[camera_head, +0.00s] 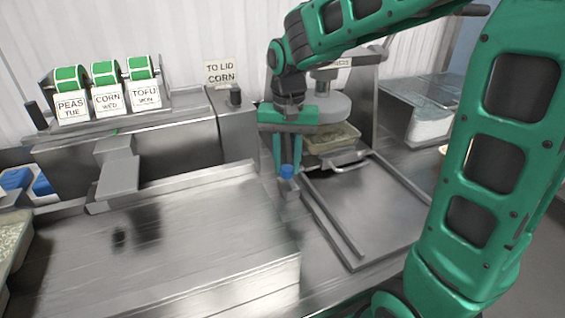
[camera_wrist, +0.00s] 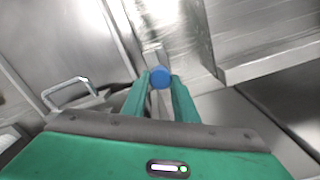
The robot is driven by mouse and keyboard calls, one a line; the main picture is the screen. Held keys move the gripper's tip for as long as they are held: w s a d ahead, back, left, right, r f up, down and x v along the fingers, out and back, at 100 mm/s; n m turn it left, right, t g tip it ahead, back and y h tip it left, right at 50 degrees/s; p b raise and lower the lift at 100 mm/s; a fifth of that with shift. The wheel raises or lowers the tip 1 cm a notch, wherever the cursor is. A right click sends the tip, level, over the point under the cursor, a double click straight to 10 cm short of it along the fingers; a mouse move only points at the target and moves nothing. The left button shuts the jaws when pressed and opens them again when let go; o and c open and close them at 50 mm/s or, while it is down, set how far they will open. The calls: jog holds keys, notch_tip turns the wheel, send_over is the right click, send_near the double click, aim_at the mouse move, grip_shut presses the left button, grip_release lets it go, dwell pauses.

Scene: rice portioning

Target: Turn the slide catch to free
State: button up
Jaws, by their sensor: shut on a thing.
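The slide catch shows as a blue round knob (camera_head: 287,171) at the left edge of the slide tray, near its back corner. In the wrist view the blue knob (camera_wrist: 160,76) sits between the fingertips. My gripper (camera_head: 285,165) reaches down from above, and its green fingers are shut on the knob. The fingers also show in the wrist view (camera_wrist: 160,84). The metal slide tray (camera_head: 375,205) lies to the right of the knob, with a bent handle (camera_head: 350,160) at its back. Any catch lever under the knob is mostly hidden.
A container of pale grains (camera_head: 333,138) stands behind the tray handle, under a round grey head. Label rolls marked peas, corn and tofu (camera_head: 106,95) stand at the back left. A flat steel worktop (camera_head: 190,235) is clear at front left. My arm covers the right side.

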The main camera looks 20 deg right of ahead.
aim_at(287, 167)
jog(key=shift+s+a, duration=0.1)
jog(key=shift+s, duration=0.05)
jog(key=o, duration=1.1)
jog(key=shift+c, duration=0.2)
jog(key=shift+r, duration=0.25)
notch_tip(287, 167, up, 10)
jog(key=shift+r, duration=0.1)
